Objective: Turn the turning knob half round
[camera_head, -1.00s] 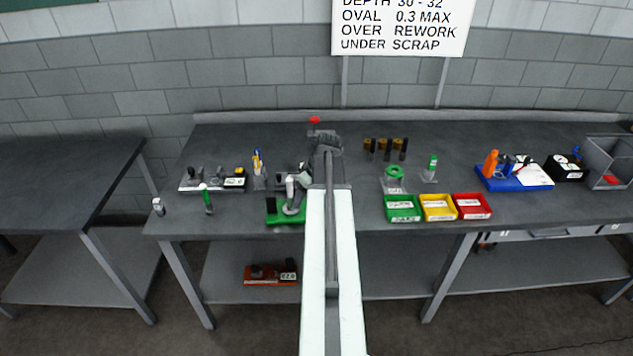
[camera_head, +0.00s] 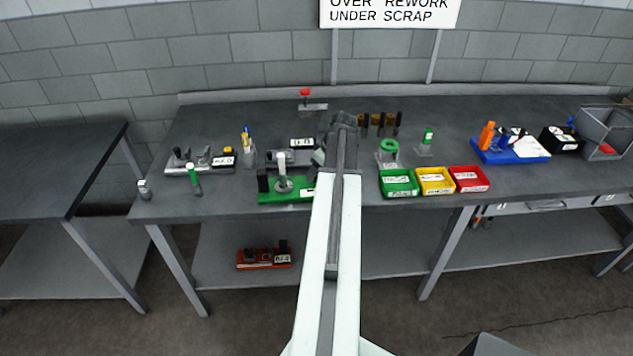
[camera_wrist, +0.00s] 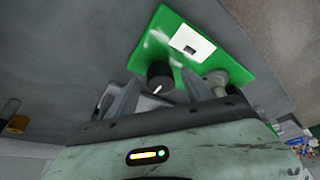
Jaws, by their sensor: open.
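A black knob with a white pointer line (camera_wrist: 160,76) stands on a green base plate (camera_wrist: 172,28) in the wrist view. The plate also carries a white label and a pale round-headed lever (camera_wrist: 217,78). In the head view the green plate (camera_head: 296,195) lies near the bench's front edge, with a dark upright part (camera_head: 263,181) at its left, likely the knob, and the white-topped lever (camera_head: 282,167). My gripper (camera_wrist: 157,92) is open and empty; the knob shows beyond and between its fingers, apparently untouched. In the head view my arm's end (camera_head: 335,130) is right of the plate.
A grey fixture (camera_head: 190,162), a green-handled tool (camera_head: 194,178) and a pen cup (camera_head: 249,158) stand left. A red-topped button (camera_head: 305,94) is behind. Green, yellow and red bins (camera_head: 435,188) stand right.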

